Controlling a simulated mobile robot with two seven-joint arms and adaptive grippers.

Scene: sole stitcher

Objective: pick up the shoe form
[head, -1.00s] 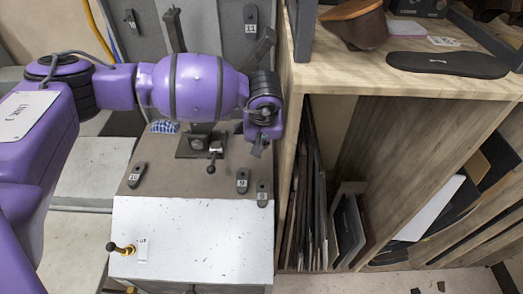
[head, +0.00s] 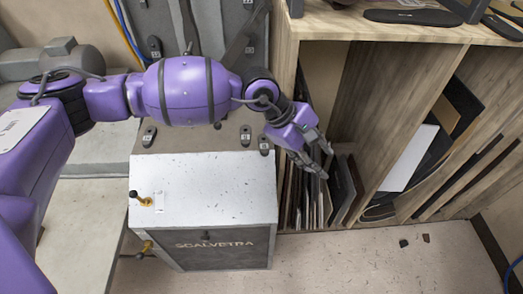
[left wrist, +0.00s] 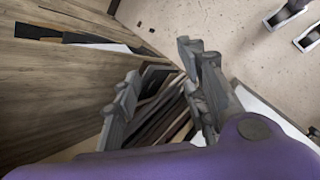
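The brown shoe form (head: 342,3) is almost wholly cut off by the top edge of the head view; only a dark sliver shows on the wooden bench top (head: 316,22). My left gripper (head: 312,155) hangs lower, beside the bench's open front, pointing down and right. Its fingers are spread and empty. In the left wrist view the open fingers (left wrist: 163,95) frame the boards in the bench compartment, and no shoe form shows there. My right gripper is not in view.
A dark shoe sole (head: 414,17) lies on the bench top. Upright panels (head: 342,192) fill the bench's lower compartment near my left gripper. A white-topped machine box (head: 205,185) stands to the left. The floor (head: 390,265) in front is mostly clear.

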